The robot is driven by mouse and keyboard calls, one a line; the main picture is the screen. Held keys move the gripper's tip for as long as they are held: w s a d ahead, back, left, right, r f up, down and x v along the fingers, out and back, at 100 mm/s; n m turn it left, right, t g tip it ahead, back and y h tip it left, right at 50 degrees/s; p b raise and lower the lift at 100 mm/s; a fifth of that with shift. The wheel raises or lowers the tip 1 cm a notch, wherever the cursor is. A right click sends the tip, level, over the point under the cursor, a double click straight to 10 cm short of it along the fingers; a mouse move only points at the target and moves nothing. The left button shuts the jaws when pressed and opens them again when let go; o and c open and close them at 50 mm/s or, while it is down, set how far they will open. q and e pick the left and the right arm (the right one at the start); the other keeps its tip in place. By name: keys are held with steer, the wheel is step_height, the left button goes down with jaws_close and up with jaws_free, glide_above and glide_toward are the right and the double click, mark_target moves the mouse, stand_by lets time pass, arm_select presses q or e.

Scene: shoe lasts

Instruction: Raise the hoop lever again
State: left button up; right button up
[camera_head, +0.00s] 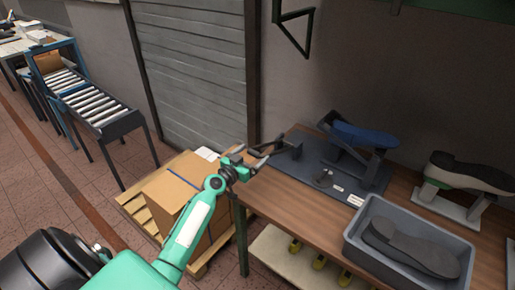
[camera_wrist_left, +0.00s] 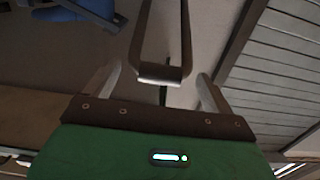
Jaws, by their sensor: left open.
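The hoop lever (camera_head: 284,149) is a dark metal loop at the left end of the dark base plate (camera_head: 318,173) on the wooden bench. In the left wrist view the hoop (camera_wrist_left: 160,74) shows as two bars joined by a crossbar. My left gripper (camera_head: 257,158) is open beside the hoop's outer end. In the wrist view the crossbar lies between the open fingers (camera_wrist_left: 157,92), with space on both sides. A blue shoe last (camera_head: 362,135) sits on a stand on the same plate. My right gripper is not in view.
A grey tray (camera_head: 350,240) with a dark sole (camera_head: 410,247) stands at the bench's front right. A second stand holds another shoe form (camera_head: 470,173). A cardboard box (camera_head: 165,200) sits on a pallet below my left arm. A roller conveyor (camera_head: 95,105) stands far left.

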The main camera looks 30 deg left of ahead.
arm_select(q)
steer(key=shift+w+d, duration=0.15)
steer(key=shift+w, duration=1.6)
steer(key=shift+c, duration=0.2)
steer(key=c, duration=1.1)
steer(key=shift+r, duration=0.1)
